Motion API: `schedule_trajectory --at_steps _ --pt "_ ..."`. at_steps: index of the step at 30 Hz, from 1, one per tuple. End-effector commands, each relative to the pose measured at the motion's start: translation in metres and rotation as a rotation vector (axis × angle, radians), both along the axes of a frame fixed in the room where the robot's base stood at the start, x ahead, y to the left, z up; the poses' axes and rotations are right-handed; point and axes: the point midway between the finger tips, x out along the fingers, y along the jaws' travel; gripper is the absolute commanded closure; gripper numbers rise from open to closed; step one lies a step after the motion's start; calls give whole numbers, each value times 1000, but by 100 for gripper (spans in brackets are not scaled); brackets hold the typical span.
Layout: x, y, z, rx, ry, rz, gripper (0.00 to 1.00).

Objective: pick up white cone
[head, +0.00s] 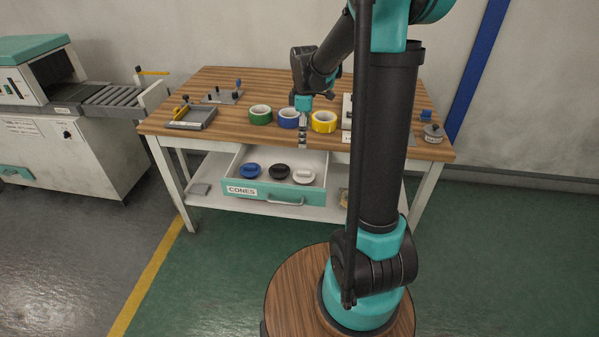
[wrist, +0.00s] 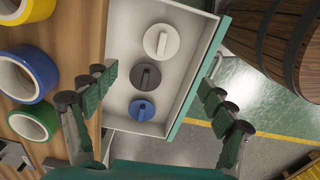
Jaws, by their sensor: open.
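The white cone (head: 303,176) lies in the open drawer labelled CONES (head: 325,198), at the right end of a row. In the wrist view the white cone (wrist: 161,42) is the farthest of the three from the camera. A black cone (head: 279,171) lies in the middle and a blue cone (head: 250,170) at the left end. My gripper (head: 303,137) is above the drawer near the table's front edge, pointing down. In the wrist view my gripper (wrist: 155,82) is open and empty, its fingers apart on either side of the drawer.
Green (head: 260,115), blue (head: 288,118) and yellow (head: 324,122) tape rolls stand on the wooden table (head: 160,122) close to my gripper. A grey tray device (head: 192,118) is at the table's left. The drawer is open from above.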

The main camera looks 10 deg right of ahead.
Motion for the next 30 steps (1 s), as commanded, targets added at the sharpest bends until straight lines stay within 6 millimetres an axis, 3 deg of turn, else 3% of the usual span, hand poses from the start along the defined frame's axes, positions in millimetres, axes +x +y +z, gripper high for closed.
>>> schedule_trajectory --at_steps 15,30 --pt "0 0 -93 0 -1 -2 16" --pt "-2 0 -138 0 -1 -3 16"
